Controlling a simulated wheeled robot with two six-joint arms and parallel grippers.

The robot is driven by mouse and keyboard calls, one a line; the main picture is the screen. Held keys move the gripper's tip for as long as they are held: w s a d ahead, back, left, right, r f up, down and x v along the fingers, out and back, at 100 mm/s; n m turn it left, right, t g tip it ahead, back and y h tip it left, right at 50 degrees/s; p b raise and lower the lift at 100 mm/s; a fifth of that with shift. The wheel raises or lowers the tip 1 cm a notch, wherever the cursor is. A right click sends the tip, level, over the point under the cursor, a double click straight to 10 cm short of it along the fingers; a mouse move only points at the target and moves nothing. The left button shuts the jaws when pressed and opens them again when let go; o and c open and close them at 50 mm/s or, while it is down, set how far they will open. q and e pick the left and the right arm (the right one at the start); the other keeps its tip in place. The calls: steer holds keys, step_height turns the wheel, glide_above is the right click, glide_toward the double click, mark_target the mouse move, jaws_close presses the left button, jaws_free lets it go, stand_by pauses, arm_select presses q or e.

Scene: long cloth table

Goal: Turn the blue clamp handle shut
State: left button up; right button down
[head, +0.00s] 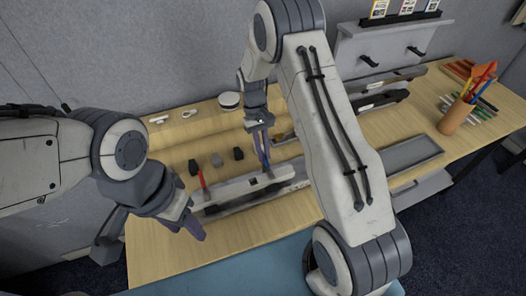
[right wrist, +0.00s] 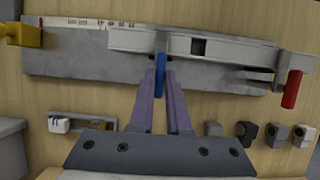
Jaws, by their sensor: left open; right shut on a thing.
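The blue clamp handle (right wrist: 160,68) shows in the right wrist view between the purple fingers of my right gripper (right wrist: 162,82), which is shut on it. The handle sits at the edge of a light grey clamp bar (right wrist: 225,49) on a flat grey base (right wrist: 70,50). A red handle (right wrist: 292,88) is at the bar's other end. In the head view my right gripper (head: 264,158) reaches down to the bar (head: 243,187) from behind. My left gripper (head: 195,225) is open and empty in front of the bar's left end, near the red handle (head: 202,179).
Several small dark blocks (head: 217,159) lie behind the bar. A round white device (head: 229,101) stands farther back. The table's front left is clear.

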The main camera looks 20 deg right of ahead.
steer(key=shift+w+r, duration=0.1)
stand_by(0.4)
steer(key=c, duration=0.9)
jaws_free()
steer(key=shift+w+r, duration=0.15)
steer(key=shift+r, duration=0.1)
steer(key=b+v, duration=0.3)
steer(key=v, duration=0.6)
steer(key=shift+d+r, duration=0.15)
steer(key=shift+r, duration=0.25)
